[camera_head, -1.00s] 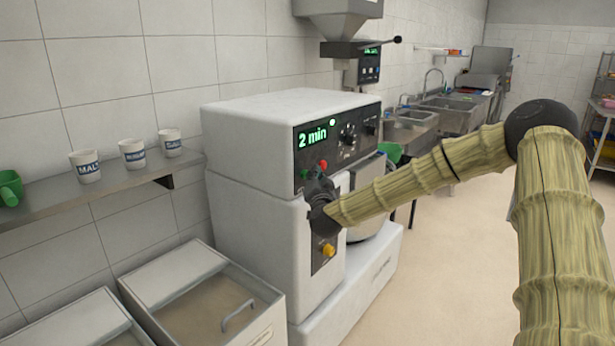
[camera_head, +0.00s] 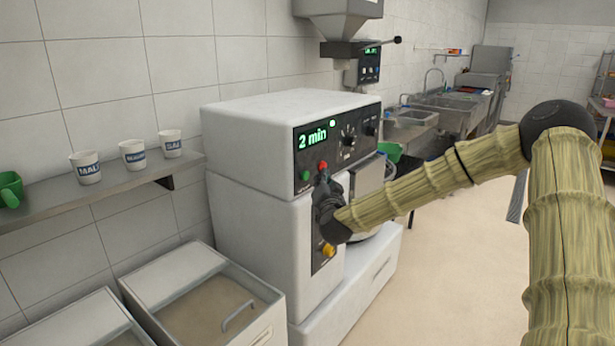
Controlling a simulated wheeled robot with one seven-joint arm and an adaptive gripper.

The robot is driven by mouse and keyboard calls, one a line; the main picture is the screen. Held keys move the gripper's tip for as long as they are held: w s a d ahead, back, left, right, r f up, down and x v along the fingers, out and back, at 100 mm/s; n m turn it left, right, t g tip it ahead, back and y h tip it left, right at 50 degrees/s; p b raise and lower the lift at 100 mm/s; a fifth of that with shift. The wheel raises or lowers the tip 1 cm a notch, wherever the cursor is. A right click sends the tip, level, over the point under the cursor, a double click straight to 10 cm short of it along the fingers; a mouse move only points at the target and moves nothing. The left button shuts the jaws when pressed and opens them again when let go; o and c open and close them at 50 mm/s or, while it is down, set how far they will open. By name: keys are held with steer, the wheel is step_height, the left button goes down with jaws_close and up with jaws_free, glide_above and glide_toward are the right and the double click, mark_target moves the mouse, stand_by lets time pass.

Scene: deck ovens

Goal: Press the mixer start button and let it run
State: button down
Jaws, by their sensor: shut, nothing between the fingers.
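The white mixer (camera_head: 262,150) stands against the tiled wall, with a black control panel whose lit green display (camera_head: 313,136) reads "2 min". A green button (camera_head: 304,176) and a red button (camera_head: 322,166) sit below the display. A yellow knob (camera_head: 327,250) is lower on the front. My gripper (camera_head: 323,181) is shut and empty, its tips just below the red button and right of the green one. I cannot tell whether it touches the panel. The mixer bowl (camera_head: 368,180) is partly hidden behind my arm.
A shelf (camera_head: 120,188) with several labelled white cups and a green scoop (camera_head: 10,189) runs along the left wall. Open bins (camera_head: 235,262) stand below it. Sinks (camera_head: 450,110) are at the back. The floor at right is clear.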

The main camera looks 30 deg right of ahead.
steer(key=s, duration=0.1)
steer(key=s+d+p, duration=0.1)
steer(key=s, duration=0.1)
steer(key=shift+s+d, duration=0.15)
stand_by(0.7)
steer(key=s+a+f+n+g+y, duration=0.3)
steer(key=a+f+n+y, duration=0.2)
steer(key=a+f, duration=0.9)
steer(key=s+a+f+n+g+y, duration=0.2)
steer(key=s+a+f, duration=0.35)
steer(key=f, duration=0.45)
steer(key=s+a+f+n+g+y, duration=0.1)
steer(key=s+a+f+g, duration=0.25)
steer(key=s+f, duration=0.45)
steer(key=s+a+f+n+g, duration=0.1)
steer(key=s+a+f+g, duration=0.1)
steer(key=s+f, duration=0.4)
steer(key=s+a+f+n+g, duration=0.1)
steer(key=s+f+g, duration=0.3)
steer(key=s, duration=1.2)
steer(key=s+a+f+n+g, duration=0.1)
steer(key=s+a+f+g, duration=0.2)
steer(key=s+f, duration=0.5)
steer(key=s, duration=0.4)
steer(key=shift+n, duration=0.3)
